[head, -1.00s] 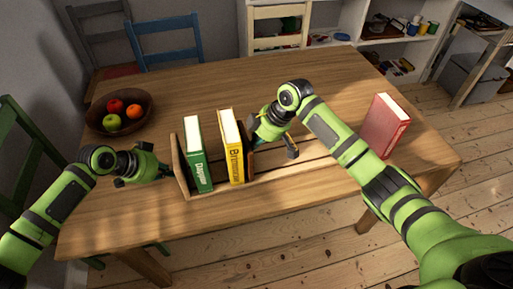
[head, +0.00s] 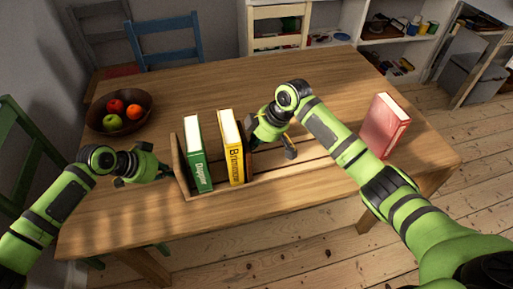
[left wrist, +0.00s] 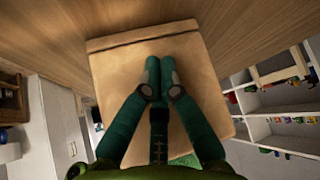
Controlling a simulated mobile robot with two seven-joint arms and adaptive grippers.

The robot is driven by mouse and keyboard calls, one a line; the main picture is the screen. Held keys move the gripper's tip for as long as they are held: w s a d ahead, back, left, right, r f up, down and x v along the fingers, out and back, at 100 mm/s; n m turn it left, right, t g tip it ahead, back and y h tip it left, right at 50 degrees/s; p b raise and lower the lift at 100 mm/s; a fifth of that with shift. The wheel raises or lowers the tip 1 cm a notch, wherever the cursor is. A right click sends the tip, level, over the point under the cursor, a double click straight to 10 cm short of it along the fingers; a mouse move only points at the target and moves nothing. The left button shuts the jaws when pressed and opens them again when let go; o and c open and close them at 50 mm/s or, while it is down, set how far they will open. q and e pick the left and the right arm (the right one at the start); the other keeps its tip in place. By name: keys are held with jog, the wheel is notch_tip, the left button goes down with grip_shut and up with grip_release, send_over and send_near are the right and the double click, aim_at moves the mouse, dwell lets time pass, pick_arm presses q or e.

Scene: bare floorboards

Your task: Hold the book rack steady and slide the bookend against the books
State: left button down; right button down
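The wooden book rack (head: 285,169) lies along the front of the table. A green book (head: 201,170) stands near its left end panel (head: 180,166), and a yellow book (head: 236,163) stands to the right with a gap between. The dark bookend (head: 250,163) is upright close to the yellow book's right side, mostly hidden by my right gripper (head: 257,146). My left gripper (head: 168,173) is at the outer face of the left end panel. In the left wrist view its fingers (left wrist: 159,72) are together in front of the panel (left wrist: 202,85).
A red book (head: 385,127) stands on the table at the right, beyond my right forearm. A bowl of fruit (head: 118,112) sits at the back left. The rack's right part is empty. Chairs and a white shelf stand behind the table.

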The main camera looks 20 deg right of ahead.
aim_at(228, 123)
jog(key=shift+s+a+r, duration=0.1)
jog(key=shift+a, duration=2.15)
jog(key=shift+a, duration=1.8)
jog(key=shift+s+a, duration=0.1)
jog(key=shift+a, duration=0.6)
jog(key=shift+d, duration=0.15)
jog(key=shift+d, duration=2)
jog(key=shift+r, duration=5.95)
